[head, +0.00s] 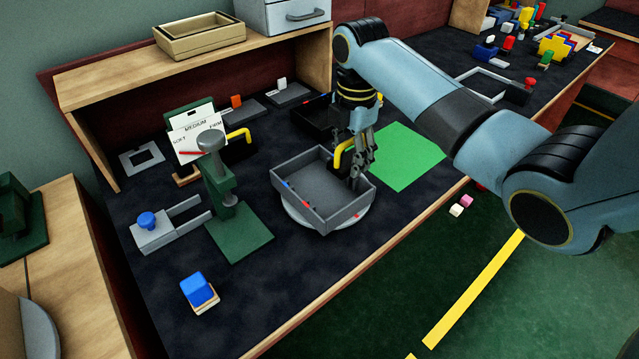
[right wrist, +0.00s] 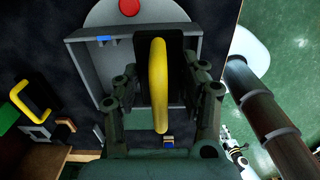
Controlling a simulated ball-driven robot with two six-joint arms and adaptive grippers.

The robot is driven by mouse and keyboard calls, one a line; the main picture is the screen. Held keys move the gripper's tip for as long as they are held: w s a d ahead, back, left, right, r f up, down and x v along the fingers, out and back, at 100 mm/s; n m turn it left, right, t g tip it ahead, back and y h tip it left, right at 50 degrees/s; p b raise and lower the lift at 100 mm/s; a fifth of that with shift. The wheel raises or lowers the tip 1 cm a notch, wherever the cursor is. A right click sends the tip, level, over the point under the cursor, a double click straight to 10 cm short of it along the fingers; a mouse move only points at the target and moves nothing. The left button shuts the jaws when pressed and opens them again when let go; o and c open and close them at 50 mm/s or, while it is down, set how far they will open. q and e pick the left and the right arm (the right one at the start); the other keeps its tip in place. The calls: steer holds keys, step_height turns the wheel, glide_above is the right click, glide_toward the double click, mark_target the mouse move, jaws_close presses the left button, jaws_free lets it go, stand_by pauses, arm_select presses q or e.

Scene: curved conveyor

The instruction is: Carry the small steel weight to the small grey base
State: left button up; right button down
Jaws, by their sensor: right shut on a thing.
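My right gripper (head: 361,180) points down at the right side of a grey tray (head: 300,208). It is shut on a black block with a yellow handle (head: 343,152). In the right wrist view the yellow handle (right wrist: 159,85) runs between the fingers, with the block's black body behind it and the grey tray (right wrist: 82,65) around it. I cannot tell whether the block touches the tray floor. I cannot pick out the small steel weight or the small grey base for certain. A flat grey square frame (head: 141,157) lies at the back left.
The tray stands on a round light disc (head: 290,215). A green stand (head: 226,190) with a grey knob is left of it. A second yellow-handled black block (head: 240,136) and a white sign (head: 199,138) are behind. A bright green mat (head: 405,158) is clear at right.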

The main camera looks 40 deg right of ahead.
glide_above(321, 192)
step_height(321, 192, down, 3)
steer(key=shift+d+f+b, duration=0.1)
steer(key=shift+d+b, duration=0.05)
steer(key=shift+b, duration=0.15)
arm_select(q)
steer(key=shift+a+f, duration=0.35)
steer(key=shift+f, duration=0.2)
arm_select(e)
steer(key=shift+w+f, duration=0.1)
steer(key=shift+f, duration=1.95)
steer(key=shift+f+b, duration=0.15)
steer(key=shift+b, duration=0.15)
steer(key=c, duration=0.7)
jaws_free()
arm_select(q)
steer(key=shift+r+p, duration=0.65)
steer(key=shift+p, duration=0.1)
arm_select(e)
step_height(321, 192, up, 12)
